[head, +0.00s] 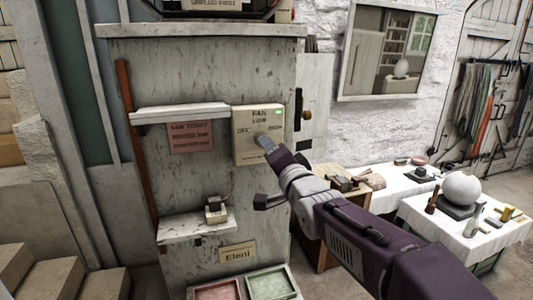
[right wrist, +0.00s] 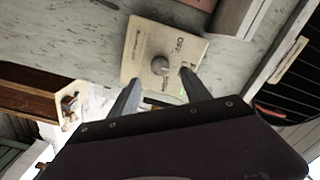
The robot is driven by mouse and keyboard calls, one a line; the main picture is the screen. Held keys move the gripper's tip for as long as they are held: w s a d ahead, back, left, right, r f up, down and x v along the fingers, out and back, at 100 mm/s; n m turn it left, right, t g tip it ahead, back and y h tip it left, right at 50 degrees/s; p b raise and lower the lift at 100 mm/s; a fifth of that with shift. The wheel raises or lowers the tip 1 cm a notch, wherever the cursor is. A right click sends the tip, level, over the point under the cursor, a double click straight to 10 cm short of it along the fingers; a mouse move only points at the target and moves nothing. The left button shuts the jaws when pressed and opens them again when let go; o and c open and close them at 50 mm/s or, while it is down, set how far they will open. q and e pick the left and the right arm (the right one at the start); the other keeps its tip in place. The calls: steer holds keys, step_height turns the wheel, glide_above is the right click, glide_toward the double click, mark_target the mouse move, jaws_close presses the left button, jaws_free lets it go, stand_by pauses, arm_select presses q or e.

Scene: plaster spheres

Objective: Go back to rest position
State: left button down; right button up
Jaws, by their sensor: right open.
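My right arm comes in from the lower right in the head view, and its gripper (head: 265,143) is in front of the cream fan switch box (head: 244,150). The box is fixed to a grey worn panel and has a small lit green lamp near its top right. In the right wrist view my right gripper (right wrist: 160,92) is open, with its two fingers apart and nothing between them. The box (right wrist: 140,42) and its round grey knob (right wrist: 160,65) show beyond the fingertips. In the head view the gripper covers the knob. My left gripper is not in view.
A shelf (head: 180,113) juts out left of the box, and a lower shelf (head: 190,228) carries a small device. Two trays (head: 270,284) sit at the panel's foot. White-clothed tables (head: 460,238) with a plaster sphere (head: 462,187) stand at right.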

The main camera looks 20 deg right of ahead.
steer(key=shift+s, duration=0.7)
steer(key=s+f+n+g, duration=0.15)
steer(key=f+g, duration=0.25)
steer(key=f, duration=1)
steer(key=s+f+n+g, duration=0.1)
steer(key=s+f+g, duration=0.3)
steer(key=f, duration=1)
steer(key=s+f+n+g, duration=0.8)
steer(key=s+f, duration=0.4)
steer(key=s, duration=0.5)
steer(key=shift+s+f+n+g, duration=0.3)
steer(key=shift+f+n+g, duration=0.05)
steer(key=shift+n+g, duration=0.1)
stand_by(1.3)
